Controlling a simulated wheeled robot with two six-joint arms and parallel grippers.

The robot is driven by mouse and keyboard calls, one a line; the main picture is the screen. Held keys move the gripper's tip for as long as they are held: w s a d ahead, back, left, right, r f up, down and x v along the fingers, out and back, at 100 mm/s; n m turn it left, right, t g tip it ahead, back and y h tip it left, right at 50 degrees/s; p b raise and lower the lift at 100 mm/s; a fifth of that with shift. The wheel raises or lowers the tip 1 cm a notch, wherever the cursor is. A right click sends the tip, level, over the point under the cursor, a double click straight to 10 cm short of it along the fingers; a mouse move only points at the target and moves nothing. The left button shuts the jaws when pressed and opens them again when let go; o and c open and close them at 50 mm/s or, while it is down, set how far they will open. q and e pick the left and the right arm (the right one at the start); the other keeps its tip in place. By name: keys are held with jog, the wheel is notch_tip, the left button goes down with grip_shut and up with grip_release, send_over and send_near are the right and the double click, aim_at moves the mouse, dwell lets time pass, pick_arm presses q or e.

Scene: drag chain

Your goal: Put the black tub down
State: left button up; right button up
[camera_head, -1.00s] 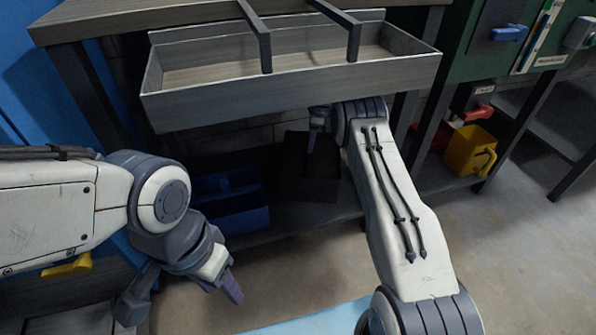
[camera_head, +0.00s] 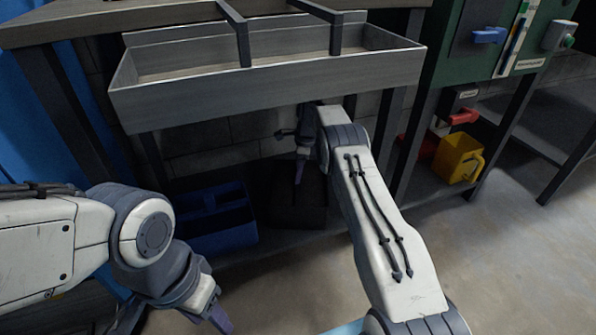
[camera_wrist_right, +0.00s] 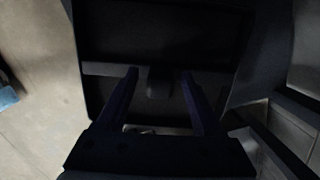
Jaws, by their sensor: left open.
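The black tub (camera_head: 312,212) stands on the low shelf under the workbench, right of a blue tub, in dark shade. In the right wrist view the black tub (camera_wrist_right: 92,100) lies below the fingers, with a crossbar and a short central grip part. My right gripper (camera_head: 292,158) reaches down under the bench over the black tub. In the right wrist view my right gripper (camera_wrist_right: 159,74) has its fingers spread, one either side of the central part, with gaps visible. My left gripper (camera_head: 172,319) is open and empty at lower left, away from the tubs.
The blue tub (camera_head: 222,233) sits close beside the black one. A grey metal tray (camera_head: 270,95) hangs above the shelf, over my right arm. A yellow container (camera_head: 457,158) stands on the shelf at right. Floor is clear in front.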

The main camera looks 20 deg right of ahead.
jog(key=shift+r, duration=0.15)
jog(key=r+p, duration=0.1)
jog(key=r, duration=0.1)
jog(key=r+p, duration=0.2)
jog(key=r, duration=0.1)
jog(key=d+r+p, duration=0.1)
jog(key=r, duration=0.1)
jog(key=shift+s+r+p, duration=0.2)
jog(key=shift+r+p, duration=0.05)
jog(key=shift+p, duration=0.05)
